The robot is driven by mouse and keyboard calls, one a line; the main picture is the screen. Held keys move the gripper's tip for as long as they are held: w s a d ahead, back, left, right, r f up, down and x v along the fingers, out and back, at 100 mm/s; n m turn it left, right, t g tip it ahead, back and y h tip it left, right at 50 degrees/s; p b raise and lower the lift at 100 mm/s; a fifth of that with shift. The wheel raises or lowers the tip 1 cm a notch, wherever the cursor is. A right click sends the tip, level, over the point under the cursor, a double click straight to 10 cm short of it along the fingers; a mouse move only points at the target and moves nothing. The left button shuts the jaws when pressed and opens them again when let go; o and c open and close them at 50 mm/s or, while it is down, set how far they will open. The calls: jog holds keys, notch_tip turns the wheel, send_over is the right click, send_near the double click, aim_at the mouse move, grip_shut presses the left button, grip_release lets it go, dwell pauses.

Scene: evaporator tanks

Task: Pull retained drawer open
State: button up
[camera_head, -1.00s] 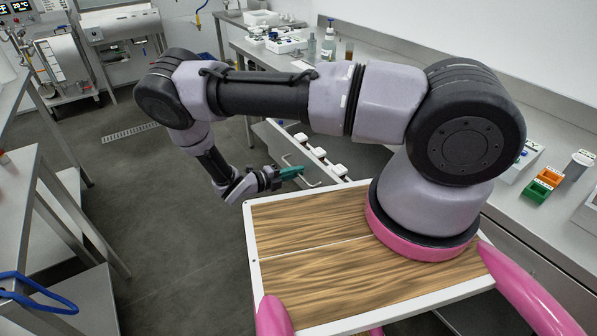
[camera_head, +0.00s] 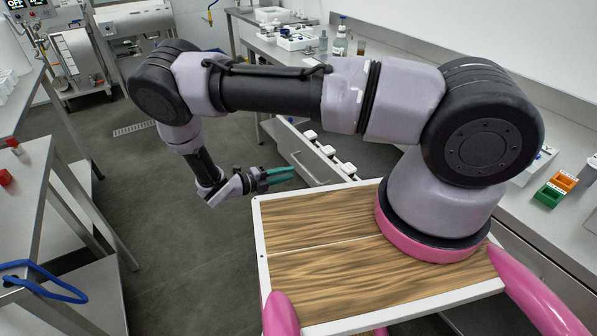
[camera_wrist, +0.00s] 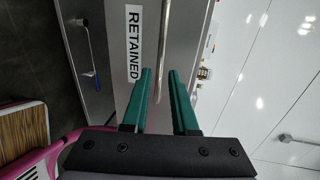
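The retained drawer (camera_wrist: 112,45) shows a grey front with a "RETAINED" label (camera_wrist: 134,48) in the wrist view. In the head view the drawer (camera_head: 318,150) stands partly open, with several white-topped items in it. Its thin bar handle (camera_wrist: 165,45) appears between my fingers in the wrist view; I cannot tell whether it lies between them or just beyond the tips. My gripper (camera_head: 280,175) has green fingers, spread apart, beside the drawer front. The open fingers also show in the wrist view (camera_wrist: 160,85).
A steel counter (camera_head: 385,100) runs along the right wall, with bottles and trays at its far end. Steel tables (camera_head: 40,190) stand at the left. The grey floor (camera_head: 150,190) between is clear. My wood-topped base lies in front.

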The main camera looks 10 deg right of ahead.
jog(key=shift+v, duration=1.6)
jog(key=w+d+r+m+g+y, duration=0.1)
jog(key=d+r+m+g+y, duration=0.15)
jog(key=r+m, duration=0.7)
jog(key=d+r+m+g+y, duration=0.2)
jog(key=r+m+y, duration=0.3)
jog(key=r, duration=0.8)
jog(key=w+d+r+m+g+y, duration=0.1)
jog(key=d+r+m+g+y, duration=0.15)
jog(key=r+m, duration=0.75)
jog(key=s+d+r+m+t+y, duration=0.3)
jog(key=s+d+r+m+t, duration=0.1)
jog(key=s+r+m, duration=0.4)
jog(key=s+d+r+m+t+y, duration=0.3)
jog(key=s+d+r+m, duration=0.3)
jog(key=r, duration=0.8)
jog(key=s+m+t, duration=0.1)
jog(key=s+m, duration=0.2)
jog(key=m, duration=0.2)
jog(key=shift+r+m+t+y, duration=0.3)
jog(key=shift+m+t, duration=0.05)
jog(key=shift+t, duration=0.05)
